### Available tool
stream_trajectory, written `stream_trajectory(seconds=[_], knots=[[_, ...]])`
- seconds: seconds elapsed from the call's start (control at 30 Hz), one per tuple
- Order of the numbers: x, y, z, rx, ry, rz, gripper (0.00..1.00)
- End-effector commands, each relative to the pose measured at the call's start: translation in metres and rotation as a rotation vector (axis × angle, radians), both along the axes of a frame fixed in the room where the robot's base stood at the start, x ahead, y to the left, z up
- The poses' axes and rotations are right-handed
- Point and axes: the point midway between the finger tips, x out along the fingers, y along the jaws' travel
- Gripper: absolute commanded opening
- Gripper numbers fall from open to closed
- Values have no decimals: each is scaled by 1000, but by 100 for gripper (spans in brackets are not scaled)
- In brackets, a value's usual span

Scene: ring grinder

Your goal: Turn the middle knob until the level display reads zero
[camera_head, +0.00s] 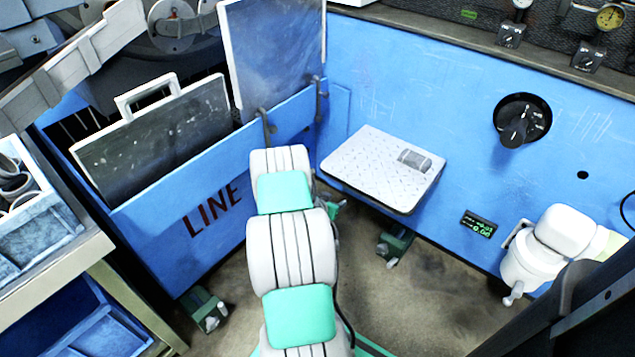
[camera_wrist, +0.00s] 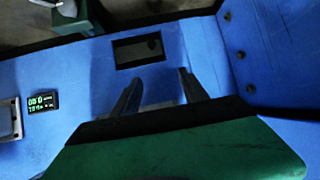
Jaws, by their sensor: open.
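A large round black knob (camera_head: 522,125) with pale markings sits on the blue panel at the right of the head view. Two smaller knobs, a left one (camera_head: 512,35) and a right one (camera_head: 588,57), sit higher under gauges. I cannot tell which is the middle knob. A small black display (camera_head: 478,224) with green digits is low on the panel; its digits are hard to read. A green-lit display (camera_wrist: 42,101) also shows at the left of the wrist view. My gripper (camera_wrist: 158,88) is open and empty in front of a blue surface; the head view does not show its fingers.
A grey platform (camera_head: 383,168) juts from the blue panel. A dark handled plate (camera_head: 155,137) stands at the left behind the LINE panel. A blue bin (camera_head: 40,235) is on a bench at far left. The wrist view shows a dark rectangular opening (camera_wrist: 138,50) beyond the fingers.

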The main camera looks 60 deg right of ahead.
Motion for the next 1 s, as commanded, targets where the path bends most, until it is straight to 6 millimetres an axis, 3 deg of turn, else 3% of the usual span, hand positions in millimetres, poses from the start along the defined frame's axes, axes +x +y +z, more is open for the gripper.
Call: stream_trajectory(seconds=[0.03, 0.23, 0.5, 0.87, 0.93, 1.0], knots=[[8, 3, 15, 6, -1, 10, 52], [33, 17, 49, 42, 9, 49, 52], [49, 28, 68, 70, 17, 77, 52], [49, 28, 67, 71, 18, 77, 52], [43, 26, 57, 67, 18, 68, 52], [23, 16, 24, 46, 13, 35, 52]])
